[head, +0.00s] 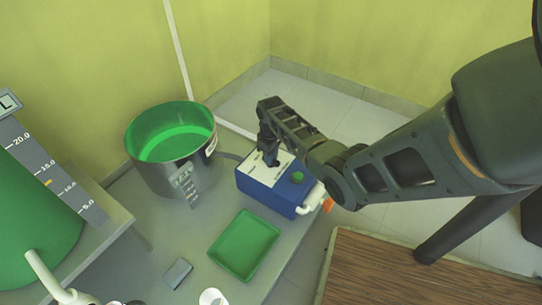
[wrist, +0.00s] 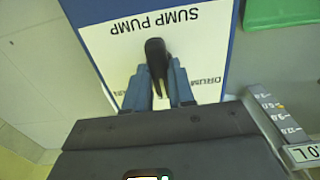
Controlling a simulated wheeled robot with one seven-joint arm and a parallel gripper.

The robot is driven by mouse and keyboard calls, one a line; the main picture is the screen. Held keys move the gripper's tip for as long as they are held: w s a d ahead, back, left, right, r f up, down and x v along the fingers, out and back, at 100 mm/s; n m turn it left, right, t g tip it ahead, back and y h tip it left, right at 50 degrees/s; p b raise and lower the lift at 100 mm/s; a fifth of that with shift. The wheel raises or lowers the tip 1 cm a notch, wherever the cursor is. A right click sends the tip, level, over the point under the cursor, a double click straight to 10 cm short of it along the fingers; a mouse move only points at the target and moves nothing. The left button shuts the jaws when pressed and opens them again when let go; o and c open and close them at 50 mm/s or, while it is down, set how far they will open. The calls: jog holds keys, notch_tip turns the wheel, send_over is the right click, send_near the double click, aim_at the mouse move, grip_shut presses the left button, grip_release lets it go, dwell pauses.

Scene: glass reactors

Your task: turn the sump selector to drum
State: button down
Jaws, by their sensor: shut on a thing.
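The sump pump is a blue box (head: 262,195) with a white top plate on the grey bench in the head view. Its plate (wrist: 105,45) fills the upper middle of the wrist view, with "SUMP PUMP" upside down. The black selector lever (wrist: 155,50) stands out from the plate between my fingers. My gripper (wrist: 160,85) is shut on this lever from above. Part of a "DRUM" label (wrist: 210,80) shows right of the fingers; other lettering is partly hidden by the fingers. In the head view my gripper (head: 268,152) covers the lever.
A steel drum (head: 165,178) with green liquid stands left of the pump. A green tray (head: 244,244) lies in front, beside a small grey block (head: 178,273). A green button (head: 297,177) and white pipe (head: 312,200) are at the pump's right. A large green vessel (head: 35,225) stands far left.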

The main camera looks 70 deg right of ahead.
jog(key=shift+r+n, duration=0.1)
jog(key=shift+n, duration=0.2)
jog(key=n+p, duration=0.2)
jog(key=shift+n+p, duration=0.3)
jog(key=shift+n, duration=0.1)
jog(key=n+p, duration=0.2)
jog(key=n, duration=0.3)
jog(key=shift+n, duration=0.4)
jog(key=c, duration=1)
grip_release()
jog(key=shift+o, duration=0.2)
